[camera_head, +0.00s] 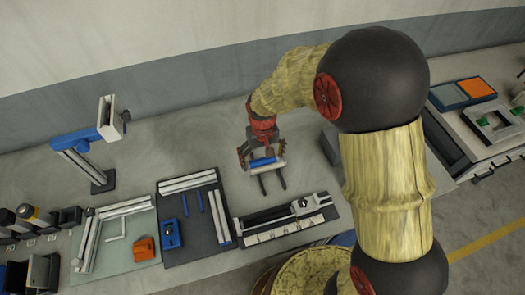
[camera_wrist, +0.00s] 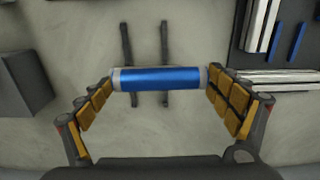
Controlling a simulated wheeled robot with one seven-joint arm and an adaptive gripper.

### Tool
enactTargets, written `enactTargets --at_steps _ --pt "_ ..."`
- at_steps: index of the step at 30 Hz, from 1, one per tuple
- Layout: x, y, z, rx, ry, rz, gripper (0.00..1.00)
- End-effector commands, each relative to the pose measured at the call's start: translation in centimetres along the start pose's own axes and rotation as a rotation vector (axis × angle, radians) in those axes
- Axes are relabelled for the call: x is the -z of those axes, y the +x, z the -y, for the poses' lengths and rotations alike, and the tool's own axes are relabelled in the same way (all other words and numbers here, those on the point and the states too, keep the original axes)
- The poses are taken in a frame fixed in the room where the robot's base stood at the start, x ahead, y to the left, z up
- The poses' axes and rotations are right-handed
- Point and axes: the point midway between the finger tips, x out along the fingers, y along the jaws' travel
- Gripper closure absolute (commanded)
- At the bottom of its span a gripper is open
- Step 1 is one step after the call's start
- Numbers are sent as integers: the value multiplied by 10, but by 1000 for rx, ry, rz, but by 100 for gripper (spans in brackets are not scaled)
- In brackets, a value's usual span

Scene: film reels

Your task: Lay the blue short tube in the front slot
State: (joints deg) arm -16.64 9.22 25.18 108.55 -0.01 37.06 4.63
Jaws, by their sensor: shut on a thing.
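The blue short tube (camera_head: 264,162), with pale ends, is between the fingers of my gripper (camera_head: 262,158). In the wrist view the tube (camera_wrist: 160,78) lies level across the picture, one end at each padded finger of my gripper (camera_wrist: 161,80), which is shut on it. The tube appears held above the grey table. Two thin dark parallel bars (camera_wrist: 165,48) show beneath it and run across its length; they also show in the head view (camera_head: 282,180). I cannot tell which feature is the front slot.
A black rail fixture (camera_head: 285,221) lies in front of the gripper. A dark mat (camera_head: 205,238) with silver bars and blue rods is left of it. A blue stand (camera_head: 85,160) rises far left. A dark block (camera_wrist: 22,84) is at the wrist view's left.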

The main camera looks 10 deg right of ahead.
Motion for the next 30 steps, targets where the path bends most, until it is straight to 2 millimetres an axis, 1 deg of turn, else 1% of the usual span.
enactTargets --at_steps 3,7,11,14,19,22,26,30 --pt "-10 -6 4 0 -1 -2 41" --pt "-15 -10 4 0 4 -2 41" --pt "-16 -26 0 0 15 -4 41" --pt "-27 -36 -5 0 25 -2 41" --pt "-59 -44 -16 0 41 -2 41" --pt "-82 -43 -21 0 45 -2 41" --pt "-112 -39 -27 0 46 -1 41" --pt "-142 -31 -30 0 42 0 41"
